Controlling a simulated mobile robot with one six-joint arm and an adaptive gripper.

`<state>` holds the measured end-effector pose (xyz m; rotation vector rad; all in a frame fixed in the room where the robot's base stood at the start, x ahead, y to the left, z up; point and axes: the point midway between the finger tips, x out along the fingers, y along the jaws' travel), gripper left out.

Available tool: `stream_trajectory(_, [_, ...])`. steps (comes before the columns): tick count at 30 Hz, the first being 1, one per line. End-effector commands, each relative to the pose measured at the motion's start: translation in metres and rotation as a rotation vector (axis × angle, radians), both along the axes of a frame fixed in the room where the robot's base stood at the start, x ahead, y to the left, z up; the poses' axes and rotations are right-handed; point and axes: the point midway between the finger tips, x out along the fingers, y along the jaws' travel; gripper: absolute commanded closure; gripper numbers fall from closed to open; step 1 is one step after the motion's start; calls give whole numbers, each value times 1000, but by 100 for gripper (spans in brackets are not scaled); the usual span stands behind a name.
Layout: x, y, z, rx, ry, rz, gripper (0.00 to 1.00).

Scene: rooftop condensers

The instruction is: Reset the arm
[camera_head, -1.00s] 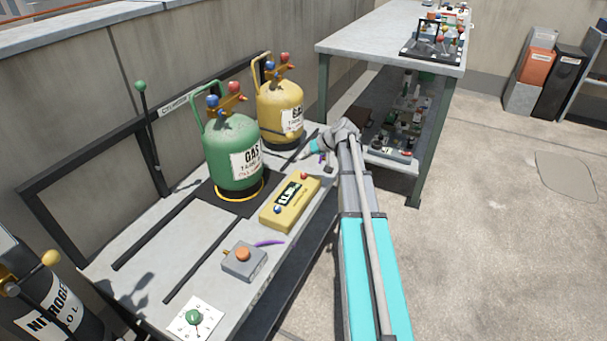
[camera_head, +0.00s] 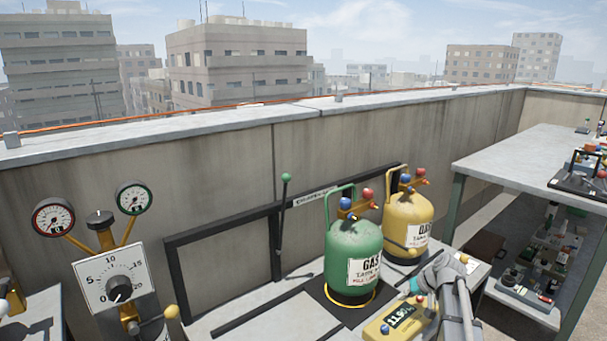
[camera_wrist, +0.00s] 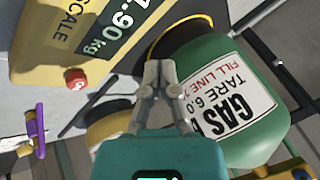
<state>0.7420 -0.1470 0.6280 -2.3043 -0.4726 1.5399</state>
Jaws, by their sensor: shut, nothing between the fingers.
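My gripper (camera_wrist: 160,72) is shut and empty; its two grey fingertips meet in the wrist view. In the head view it is small, its teal body (camera_head: 413,286) just right of the green gas cylinder (camera_head: 353,254) and above the yellow scale box (camera_head: 385,322). My arm rises from the bottom edge and is bent at the wrist. In the wrist view, the upside-down green cylinder (camera_wrist: 270,135) is at right and the scale box (camera_wrist: 85,30) is at upper left, its readout ending in "1.90 kg". I cannot tell the exact clearance to either.
A yellow gas cylinder (camera_head: 408,222) stands behind my gripper. A black frame with a green-knobbed lever (camera_head: 284,205) stands behind the bench. Gauges and a dial plate (camera_head: 113,282) are at left. A taller table (camera_head: 535,165) with a shelf is at right.

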Motion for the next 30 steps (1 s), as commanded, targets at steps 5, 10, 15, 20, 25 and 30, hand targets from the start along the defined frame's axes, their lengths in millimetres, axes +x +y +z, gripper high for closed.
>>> stream_trajectory(5, [-54,59,-14,-96,124,29,100])
stream_trajectory(10, [-104,98,-25,-205,229,35,100])
stream_trajectory(15, [-146,124,-30,-311,306,30,100])
stream_trajectory(20, [-176,137,-33,-388,349,18,100])
stream_trajectory(25, [-202,147,-34,-459,379,5,100])
stream_trajectory(30, [-205,147,-16,-477,387,-3,100])
